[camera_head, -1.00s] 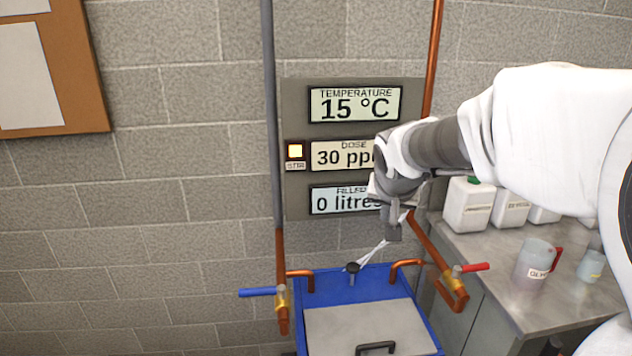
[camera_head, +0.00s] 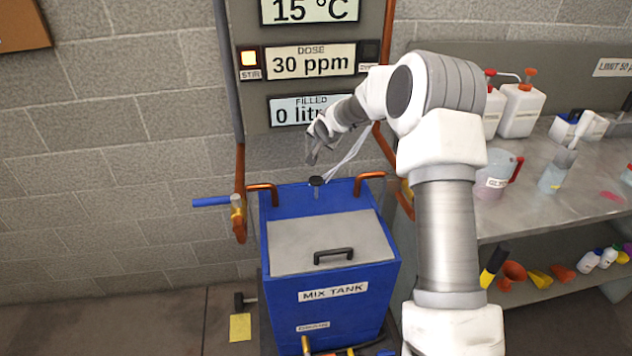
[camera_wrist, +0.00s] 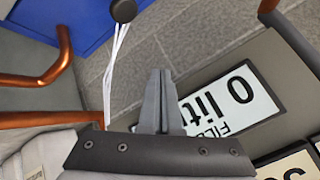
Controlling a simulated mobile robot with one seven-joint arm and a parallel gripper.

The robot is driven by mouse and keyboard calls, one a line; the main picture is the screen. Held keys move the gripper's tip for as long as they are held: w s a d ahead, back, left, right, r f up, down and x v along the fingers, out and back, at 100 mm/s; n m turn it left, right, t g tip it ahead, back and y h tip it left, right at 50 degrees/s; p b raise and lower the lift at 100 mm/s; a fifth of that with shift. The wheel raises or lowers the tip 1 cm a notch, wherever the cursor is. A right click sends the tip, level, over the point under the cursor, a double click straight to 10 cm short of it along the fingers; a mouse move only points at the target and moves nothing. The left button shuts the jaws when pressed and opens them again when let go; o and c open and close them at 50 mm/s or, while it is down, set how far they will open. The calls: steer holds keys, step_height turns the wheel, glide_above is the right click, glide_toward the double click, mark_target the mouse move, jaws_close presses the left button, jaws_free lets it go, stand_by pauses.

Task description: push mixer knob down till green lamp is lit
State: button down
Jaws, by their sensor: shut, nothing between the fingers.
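The mixer knob (camera_head: 317,181) is a small black round cap on a short stem at the back edge of the blue mix tank (camera_head: 330,283). It also shows at the top of the wrist view (camera_wrist: 123,10). My gripper (camera_head: 312,160) is shut and empty, a little above the knob and apart from it. In the wrist view, my gripper's closed fingers (camera_wrist: 159,78) point up, below and right of the knob. Another lamp (camera_head: 369,52) at the panel's right is dark. No green light shows.
Copper pipes (camera_head: 262,188) flank the knob at the tank's back. White cables (camera_head: 350,157) run up behind it. The grey lid (camera_head: 322,236) has a black handle. A blue valve lever (camera_head: 210,202) sits at left. A bench (camera_head: 590,165) with jugs and bottles stands at right.

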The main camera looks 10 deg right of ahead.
mark_target(316, 181)
steer(key=shift+w+f, duration=0.4)
steer(key=shift+f, duration=0.35)
step_height(316, 181, down, 9)
steer(key=b, duration=0.7)
steer(key=shift+r, duration=0.1)
stand_by(1.5)
steer(key=shift+f+b, duration=0.4)
steer(key=shift+b, duration=0.1)
